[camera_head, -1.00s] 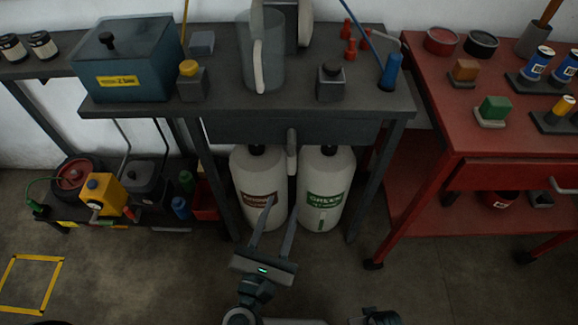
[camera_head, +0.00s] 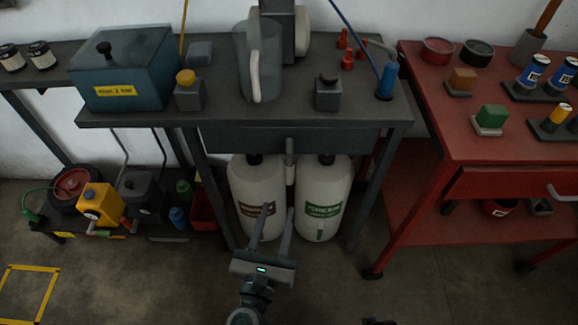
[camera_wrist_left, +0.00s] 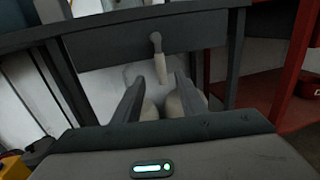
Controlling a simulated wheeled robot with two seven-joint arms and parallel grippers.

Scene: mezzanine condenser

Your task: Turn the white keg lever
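The white keg lever (camera_head: 290,158) hangs straight down from the front panel under the dark bench, between two white kegs. It also shows in the wrist view (camera_wrist_left: 160,62), pale with a grey pivot at its top. My left gripper (camera_head: 276,210) is open and empty, with its two fingers pointing up toward the lever. In the wrist view the left gripper (camera_wrist_left: 160,92) has the lever ahead and between the fingers' lines, apart from both. The keg with the brown label (camera_head: 257,200) stands at left and the keg with the green label (camera_head: 323,200) at right.
The dark bench (camera_head: 220,112) overhangs the kegs and carries a clear pitcher (camera_head: 257,70) and a blue box (camera_head: 126,75). A red cart (camera_head: 470,190) stands at right. A low shelf at left holds a yellow device (camera_head: 101,205).

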